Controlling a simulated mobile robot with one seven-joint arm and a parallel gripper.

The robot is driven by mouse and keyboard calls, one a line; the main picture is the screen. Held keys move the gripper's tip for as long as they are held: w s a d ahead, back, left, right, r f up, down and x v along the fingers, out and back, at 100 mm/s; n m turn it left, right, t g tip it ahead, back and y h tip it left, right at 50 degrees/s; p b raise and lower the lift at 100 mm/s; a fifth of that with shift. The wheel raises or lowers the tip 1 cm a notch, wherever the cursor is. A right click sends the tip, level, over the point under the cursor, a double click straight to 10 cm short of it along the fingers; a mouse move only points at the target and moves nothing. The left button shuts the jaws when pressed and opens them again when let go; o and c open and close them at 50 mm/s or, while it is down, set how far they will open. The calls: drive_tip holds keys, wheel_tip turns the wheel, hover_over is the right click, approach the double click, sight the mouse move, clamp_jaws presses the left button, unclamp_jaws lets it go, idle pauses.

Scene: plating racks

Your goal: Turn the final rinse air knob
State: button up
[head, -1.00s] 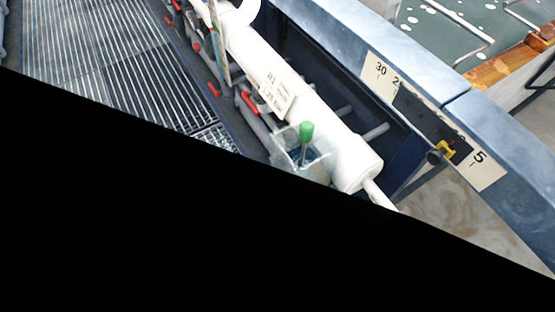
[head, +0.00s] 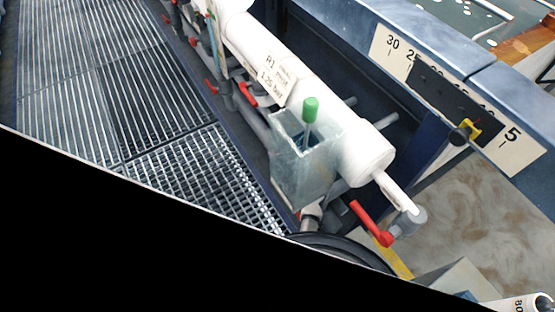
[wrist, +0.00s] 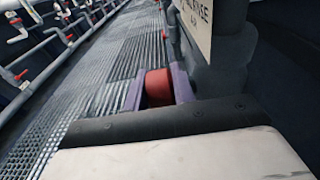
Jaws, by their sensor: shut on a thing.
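In the wrist view, a red round knob (wrist: 158,86) stands beside a grey post or panel. A pale sign (wrist: 194,24) above it, partly cut off, ends in "NSE" and "AIR". My gripper (wrist: 159,97) has its two purple fingers on either side of the knob and is shut on it. The gripper's dark and pale body hides what lies below the knob. The knob's turn angle cannot be told. I do not see the knob or my gripper in the head view.
Metal grating (head: 120,110) runs along the left of the head view. A white pipe (head: 290,80) with red valve handles (head: 372,224), a clear box (head: 303,165) holding a green-capped stick (head: 310,108), and a numbered scale (head: 455,100) stand to its right. Black fills the lower left.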

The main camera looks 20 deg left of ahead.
drive_tip(key=o, duration=0.7)
drive_tip(key=p+v, duration=0.4)
drive_tip(key=v, duration=1)
drive_tip(key=shift+w+f, duration=0.1)
